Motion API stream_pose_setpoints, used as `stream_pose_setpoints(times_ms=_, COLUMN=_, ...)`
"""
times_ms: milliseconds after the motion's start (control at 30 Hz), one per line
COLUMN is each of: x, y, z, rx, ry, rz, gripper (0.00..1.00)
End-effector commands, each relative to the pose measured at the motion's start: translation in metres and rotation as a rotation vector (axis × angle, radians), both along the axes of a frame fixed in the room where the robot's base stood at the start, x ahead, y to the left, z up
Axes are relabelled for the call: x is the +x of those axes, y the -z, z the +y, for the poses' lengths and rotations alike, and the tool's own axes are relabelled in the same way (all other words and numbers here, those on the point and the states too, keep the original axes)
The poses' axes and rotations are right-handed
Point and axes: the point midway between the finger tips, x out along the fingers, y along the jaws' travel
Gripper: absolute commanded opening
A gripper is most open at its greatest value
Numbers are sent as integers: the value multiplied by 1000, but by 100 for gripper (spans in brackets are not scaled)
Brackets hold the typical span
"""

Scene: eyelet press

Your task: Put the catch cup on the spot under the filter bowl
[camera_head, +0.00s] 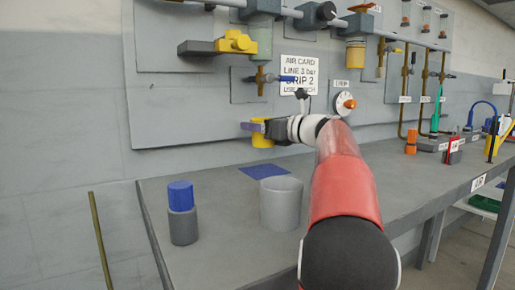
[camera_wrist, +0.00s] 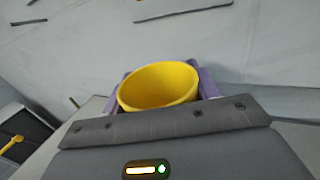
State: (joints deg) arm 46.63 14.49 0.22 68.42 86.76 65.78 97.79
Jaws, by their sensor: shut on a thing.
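The yellow catch cup (camera_head: 262,139) is held in the air by my gripper (camera_head: 254,128), in front of the wall board. In the wrist view the cup (camera_wrist: 158,86) is upright with its open mouth facing the camera, and the purple fingers of my gripper (camera_wrist: 163,84) close on its two sides. The filter bowl (camera_head: 262,38) appears to be the grey cylinder hanging from the pipe on the board, above the cup. A dark blue square (camera_head: 263,171) lies on the bench below the held cup; it appears to be the spot.
A grey bin (camera_head: 281,204) stands on the bench just in front of the blue square. A grey cylinder with a blue top (camera_head: 182,212) stands to the left. A valve with a blue handle (camera_head: 272,77) sticks out above the cup. Bare bench lies between the cylinder and the bin.

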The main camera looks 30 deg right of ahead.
Motion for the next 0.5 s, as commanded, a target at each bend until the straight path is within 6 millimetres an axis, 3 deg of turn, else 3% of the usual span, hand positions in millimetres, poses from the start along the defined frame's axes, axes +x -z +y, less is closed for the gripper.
stream_pose_setpoints(times_ms=33, x=7, y=3, z=0, rx=1, ry=-2, rz=1, gripper=32)
stream_pose_setpoints(times_ms=100, x=4, y=18, z=0, rx=2, ry=0, rz=2, gripper=32)
stream_pose_setpoints(times_ms=367, x=4, y=37, z=0, rx=0, ry=0, rz=0, gripper=32)
stream_pose_setpoints(times_ms=500, x=4, y=56, z=0, rx=2, ry=0, rz=1, gripper=32)
